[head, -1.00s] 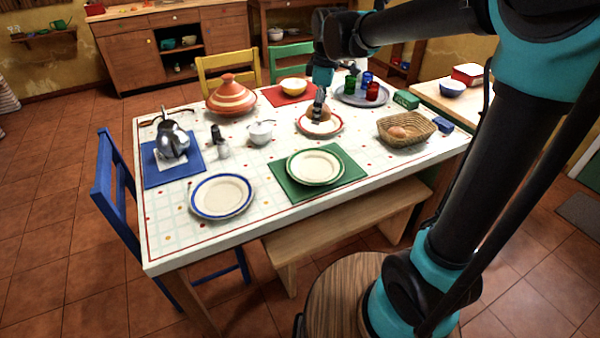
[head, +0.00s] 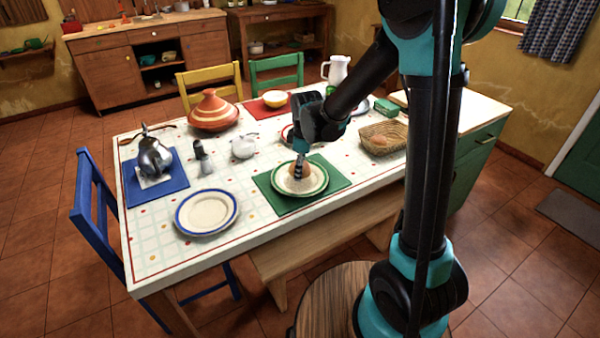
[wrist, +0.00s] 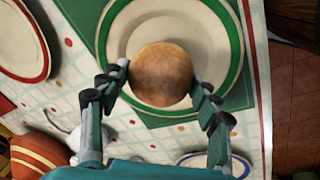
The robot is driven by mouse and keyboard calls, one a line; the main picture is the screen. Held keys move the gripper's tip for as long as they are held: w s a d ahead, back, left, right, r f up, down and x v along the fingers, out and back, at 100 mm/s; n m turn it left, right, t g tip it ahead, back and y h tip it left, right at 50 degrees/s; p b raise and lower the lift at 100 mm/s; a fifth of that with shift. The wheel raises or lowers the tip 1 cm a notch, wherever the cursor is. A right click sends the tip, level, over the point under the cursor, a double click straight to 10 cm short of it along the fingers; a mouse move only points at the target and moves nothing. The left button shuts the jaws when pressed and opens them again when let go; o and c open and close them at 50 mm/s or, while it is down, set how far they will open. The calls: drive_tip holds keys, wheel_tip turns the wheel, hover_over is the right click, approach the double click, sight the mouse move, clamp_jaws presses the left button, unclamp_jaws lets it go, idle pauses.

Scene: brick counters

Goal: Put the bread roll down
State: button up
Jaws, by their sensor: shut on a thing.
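The bread roll (wrist: 160,75) is round and brown. My gripper (head: 299,176) is shut on it, with one finger on each side in the wrist view. The roll is at the middle of the green-rimmed plate (head: 320,187), which lies on a green mat (head: 266,186) near the table's front edge. The plate also shows in the wrist view (wrist: 233,55). The roll is low over the plate or touching it; I cannot tell which. My fingers hide part of the roll in the head view.
A blue-rimmed plate (head: 206,212) lies to the left. A red-rimmed plate (wrist: 47,52) lies behind, mostly hidden by my arm in the head view. A wicker basket (head: 400,143) with a roll stands to the right. A sugar bowl (head: 243,147) stands behind left.

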drive_tip(key=shift+f, duration=1.3)
drive_tip(key=shift+f, duration=0.1)
drive_tip(key=o, duration=1)
drive_tip(key=shift+c, duration=0.2)
drive_tip(key=r, duration=0.4)
drive_tip(key=s+r, duration=0.1)
drive_tip(key=r, duration=0.3)
drive_tip(key=s+d+r, duration=0.1)
drive_tip(key=r, duration=0.3)
drive_tip(key=s+d+f+m+t, duration=0.1)
drive_tip(key=s+d+f+m, duration=0.3)
drive_tip(key=s+d+m, duration=0.4)
drive_tip(key=s+d+f+m+t+h, duration=0.1)
drive_tip(key=s+d+f+m, duration=0.4)
drive_tip(key=s+d+m, duration=0.4)
drive_tip(key=d, duration=0.5)
drive_tip(key=shift+d, duration=0.25)
